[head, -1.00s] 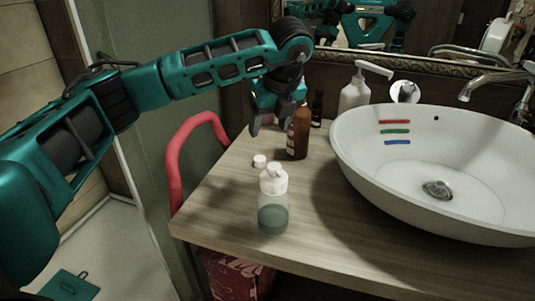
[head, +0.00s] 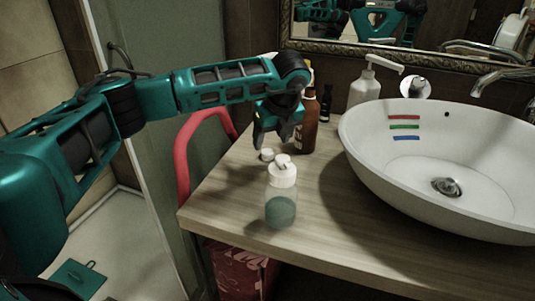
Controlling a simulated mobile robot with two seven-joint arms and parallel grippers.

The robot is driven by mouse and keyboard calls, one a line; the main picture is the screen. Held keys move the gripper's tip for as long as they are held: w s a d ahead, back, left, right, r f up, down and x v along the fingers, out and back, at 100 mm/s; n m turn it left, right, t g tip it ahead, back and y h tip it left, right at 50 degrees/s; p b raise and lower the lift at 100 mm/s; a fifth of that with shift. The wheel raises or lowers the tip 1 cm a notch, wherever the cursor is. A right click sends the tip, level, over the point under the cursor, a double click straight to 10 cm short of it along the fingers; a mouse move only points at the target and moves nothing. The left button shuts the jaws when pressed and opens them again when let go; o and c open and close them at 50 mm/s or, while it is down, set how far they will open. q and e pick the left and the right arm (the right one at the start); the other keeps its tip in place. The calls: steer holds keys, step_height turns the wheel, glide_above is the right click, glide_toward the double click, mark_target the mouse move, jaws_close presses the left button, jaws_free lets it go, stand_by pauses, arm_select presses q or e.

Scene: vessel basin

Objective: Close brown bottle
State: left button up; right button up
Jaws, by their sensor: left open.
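The brown bottle (head: 308,128) stands upright on the wooden counter, left of the basin, with a pale label on its side. My left gripper (head: 271,142) is open and points down, just above the white cap and left of the bottle. I cannot see anything between its fingers. My right gripper is not in view.
A clear pump bottle (head: 281,198) with a white top and green liquid stands in front. The white basin (head: 385,190) fills the right. A white dispenser (head: 364,90) and a small dark bottle (head: 326,104) stand behind. A red rail (head: 182,160) is at the counter's left.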

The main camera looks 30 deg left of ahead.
mark_target(267, 151)
arm_select(q)
steer(key=shift+x, duration=2.6)
steer(key=shift+w+a, duration=0.1)
steer(key=shift+a, duration=0.05)
steer(key=c, duration=1.1)
steer(key=shift+r, duration=0.2)
step_height(267, 151, up, 20)
steer(key=p, duration=0.1)
steer(key=shift+f, duration=0.1)
